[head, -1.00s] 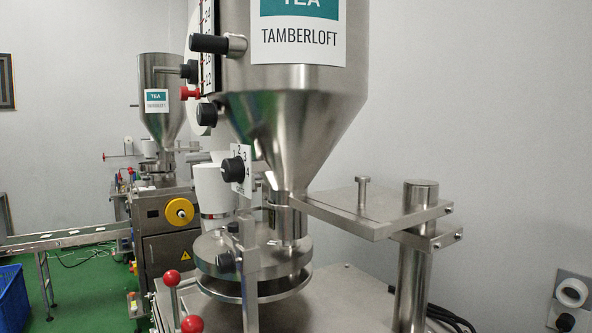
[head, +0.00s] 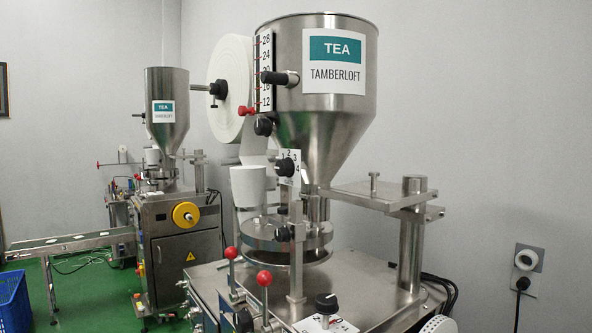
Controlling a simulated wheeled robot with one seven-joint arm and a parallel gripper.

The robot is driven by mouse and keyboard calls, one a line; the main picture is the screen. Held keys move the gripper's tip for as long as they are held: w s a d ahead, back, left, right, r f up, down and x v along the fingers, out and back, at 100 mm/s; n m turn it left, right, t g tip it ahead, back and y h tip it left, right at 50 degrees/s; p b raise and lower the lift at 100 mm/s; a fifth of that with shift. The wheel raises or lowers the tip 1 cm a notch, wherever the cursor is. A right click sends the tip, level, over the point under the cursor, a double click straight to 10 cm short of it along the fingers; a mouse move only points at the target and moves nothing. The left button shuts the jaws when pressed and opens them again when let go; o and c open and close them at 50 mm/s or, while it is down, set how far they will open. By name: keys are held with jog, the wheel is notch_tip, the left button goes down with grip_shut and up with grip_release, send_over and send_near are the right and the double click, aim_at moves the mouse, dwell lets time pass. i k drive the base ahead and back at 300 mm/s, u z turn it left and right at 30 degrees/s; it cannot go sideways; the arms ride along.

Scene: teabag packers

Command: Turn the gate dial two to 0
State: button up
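A black dial knob (head: 285,167) stands in front of a white scale plate (head: 295,168) below the near hopper (head: 330,130). No label shows which knob is gate dial two. The far machine has its own hopper (head: 166,110); any dial there is too small to tell. My gripper is not in view.
Two red-ball levers (head: 264,279) stand at the near machine's front edge. A steel post (head: 412,235) and flat bracket (head: 365,195) stand right of the hopper throat. A blue crate (head: 14,300) is on the green floor at left. A wall socket (head: 528,262) is at right.

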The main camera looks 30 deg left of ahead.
aim_at(286, 168)
jog(key=u, duration=1.35)
